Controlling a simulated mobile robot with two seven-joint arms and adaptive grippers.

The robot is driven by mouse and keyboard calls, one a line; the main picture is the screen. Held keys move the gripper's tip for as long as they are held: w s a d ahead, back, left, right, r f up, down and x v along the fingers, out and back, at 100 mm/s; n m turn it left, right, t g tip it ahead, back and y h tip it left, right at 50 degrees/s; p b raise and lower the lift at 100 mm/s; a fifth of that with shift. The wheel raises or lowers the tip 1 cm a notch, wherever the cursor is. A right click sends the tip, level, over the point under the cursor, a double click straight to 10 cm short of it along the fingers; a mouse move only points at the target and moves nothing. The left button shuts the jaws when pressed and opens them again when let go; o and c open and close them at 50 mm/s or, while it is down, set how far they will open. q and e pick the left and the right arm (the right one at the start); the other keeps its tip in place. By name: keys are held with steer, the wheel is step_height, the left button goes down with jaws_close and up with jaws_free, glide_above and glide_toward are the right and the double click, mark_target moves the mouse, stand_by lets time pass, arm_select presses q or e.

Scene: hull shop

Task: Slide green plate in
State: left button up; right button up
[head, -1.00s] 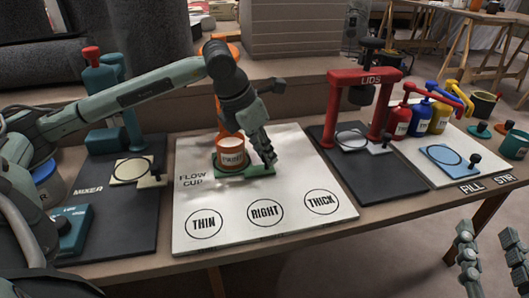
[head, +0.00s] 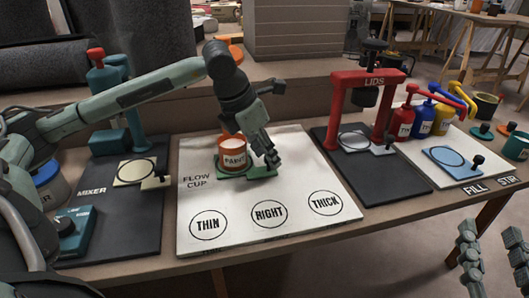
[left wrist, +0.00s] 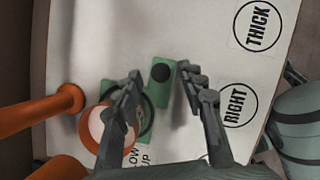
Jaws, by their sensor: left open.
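The green plate (head: 262,173) lies on the white flow cup board, under an orange paint can (head: 235,160). It also shows in the left wrist view (left wrist: 162,94), with a dark round knob (left wrist: 161,72) at its end. My left gripper (head: 271,160) is over that knob end, beside the can. In the left wrist view its open fingers (left wrist: 160,78) stand on either side of the knob, with gaps visible. The fingers hide the knob in the head view. My right gripper (head: 490,232) is at the lower right, off the table, fingers apart and empty.
An orange post (left wrist: 45,112) stands close behind the can. The white board (head: 300,165) has THIN, RIGHT and THICK circles, all clear. The mixer (head: 120,110) stands left; the red lids press (head: 385,110) stands right.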

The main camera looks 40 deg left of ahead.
arm_select(q)
steer(key=v, duration=1.1)
steer(key=shift+s+r, duration=0.25)
steer(key=shift+r, duration=0.1)
